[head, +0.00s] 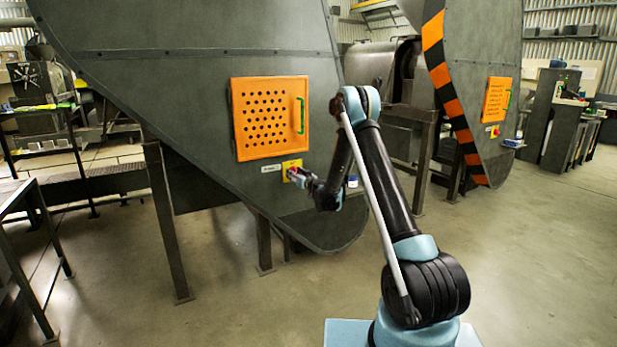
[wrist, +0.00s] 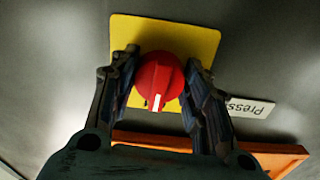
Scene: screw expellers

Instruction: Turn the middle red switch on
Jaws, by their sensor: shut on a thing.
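The red switch (wrist: 160,80) is a round knob on a yellow plate (wrist: 195,45) on the grey machine wall. Its raised grip carries a white mark that points down in the wrist view. My gripper (wrist: 163,76) has one finger on each side of the knob and is shut on it. In the head view my gripper (head: 297,175) reaches the yellow plate (head: 291,163) below the orange panel. The knob is mostly hidden by the gripper there.
An orange perforated panel (head: 268,116) with a green handle is just above the plate. A white label (head: 271,168) sits left of it. A second machine (head: 470,60) with an orange panel stands at right. Black metal legs (head: 167,220) hold the near machine. Floor at right is clear.

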